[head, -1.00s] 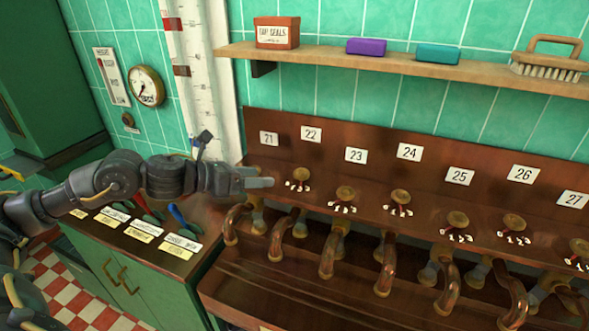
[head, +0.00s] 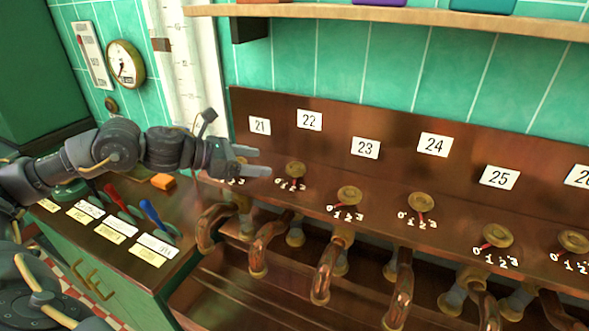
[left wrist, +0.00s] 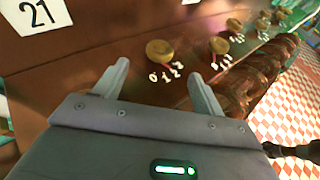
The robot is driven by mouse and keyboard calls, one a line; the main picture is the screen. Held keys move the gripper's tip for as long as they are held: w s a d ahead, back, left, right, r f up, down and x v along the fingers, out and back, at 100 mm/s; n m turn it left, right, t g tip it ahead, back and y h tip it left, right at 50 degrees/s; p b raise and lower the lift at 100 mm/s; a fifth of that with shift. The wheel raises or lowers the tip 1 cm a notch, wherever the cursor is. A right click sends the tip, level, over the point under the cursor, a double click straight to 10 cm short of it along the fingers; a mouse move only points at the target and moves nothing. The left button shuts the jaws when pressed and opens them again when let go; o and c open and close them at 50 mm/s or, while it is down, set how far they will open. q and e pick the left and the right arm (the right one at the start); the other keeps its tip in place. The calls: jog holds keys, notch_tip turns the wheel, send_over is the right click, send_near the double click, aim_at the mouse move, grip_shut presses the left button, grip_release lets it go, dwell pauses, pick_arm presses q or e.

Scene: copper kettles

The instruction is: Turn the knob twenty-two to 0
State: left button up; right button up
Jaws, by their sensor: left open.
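Knob twenty-two (head: 294,170) is a round brass knob on the sloping brown panel, below the white label 22 (head: 309,120). White digits are printed under it; its pointer is too small to read surely. My left gripper (head: 263,161) is open and empty, just left of this knob, with its fingers towards it. In the left wrist view, the knob that appears to be twenty-two (left wrist: 160,52) shows ahead, between and beyond the two fingertips (left wrist: 158,78), apart from them. The gripper hides most of knob twenty-one in the head view. My right gripper is not in view.
More knobs follow to the right, the nearest being knob twenty-three (head: 349,196). Copper spouts (head: 330,270) stick out below the panel. A green cabinet (head: 120,280) with coloured levers stands at left. A wooden shelf (head: 400,20) runs above.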

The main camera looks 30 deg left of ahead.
aim_at(294, 166)
pick_arm(q)
jog(key=shift+r, duration=0.15)
jog(key=shift+d+p, duration=0.25)
jog(key=shift+p, duration=0.15)
jog(key=p+x, duration=0.3)
jog(key=x, duration=0.5)
jog(key=shift+w+d+p, duration=0.1)
jog(key=shift+w+p, duration=0.2)
jog(key=shift+w+d+f, duration=0.25)
jog(key=shift+w+f, duration=0.15)
jog(key=shift+f, duration=0.15)
